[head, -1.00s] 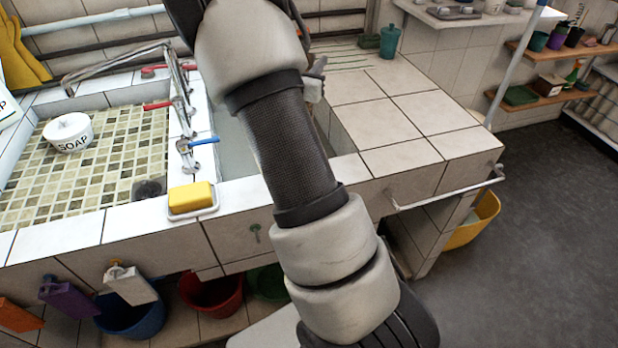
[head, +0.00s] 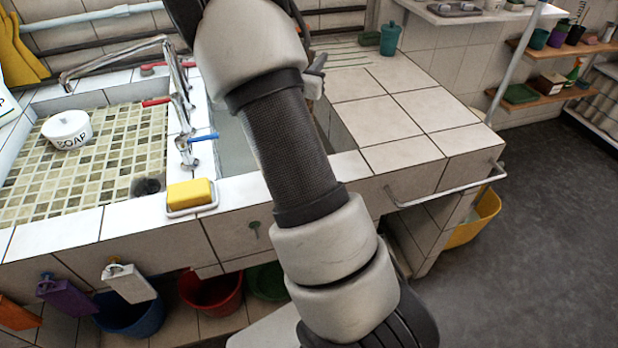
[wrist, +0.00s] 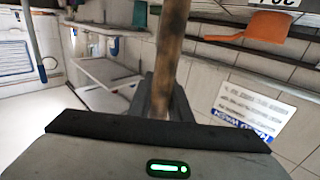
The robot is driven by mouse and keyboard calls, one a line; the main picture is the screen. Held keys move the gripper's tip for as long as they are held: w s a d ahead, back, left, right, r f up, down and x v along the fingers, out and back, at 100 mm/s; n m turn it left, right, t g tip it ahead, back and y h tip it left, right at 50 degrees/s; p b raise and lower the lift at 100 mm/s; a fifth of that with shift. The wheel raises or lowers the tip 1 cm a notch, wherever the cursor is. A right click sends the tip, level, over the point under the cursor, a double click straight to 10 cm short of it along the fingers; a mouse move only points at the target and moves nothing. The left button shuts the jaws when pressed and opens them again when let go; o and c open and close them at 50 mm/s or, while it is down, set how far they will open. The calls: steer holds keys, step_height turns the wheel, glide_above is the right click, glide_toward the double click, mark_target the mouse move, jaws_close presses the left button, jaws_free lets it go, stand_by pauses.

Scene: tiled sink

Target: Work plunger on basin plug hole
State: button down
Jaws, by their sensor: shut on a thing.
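In the wrist view my gripper (wrist: 165,98) is shut on a brown wooden handle (wrist: 173,45), likely the plunger's, which runs up out of the picture. The plunger's cup shows in neither view. In the head view my arm covers the middle, and a dark grey part of my gripper (head: 316,75) shows behind it. The left basin (head: 85,165) is lined with green and cream mosaic and has a dark plug hole (head: 147,186) at its near right corner. A second, narrow basin (head: 236,155) is partly hidden behind my arm; no plug hole shows there.
A white soap pot (head: 67,130) stands in the left basin. A yellow soap bar (head: 190,194) lies on the front ledge. Taps (head: 183,120) rise between the basins. The tiled counter (head: 390,110) on the right is mostly clear. A rail (head: 445,190) juts from its front.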

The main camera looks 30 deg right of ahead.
steer(key=shift+f, duration=0.1)
stand_by(0.4)
steer(key=shift+r+p, duration=0.45)
steer(key=shift+r, duration=0.15)
steer(key=shift+f, duration=0.15)
steer(key=shift+f+b, duration=0.55)
steer(key=shift+b, duration=0.05)
stand_by(0.3)
steer(key=shift+r+p, duration=0.4)
steer(key=shift+r, duration=0.3)
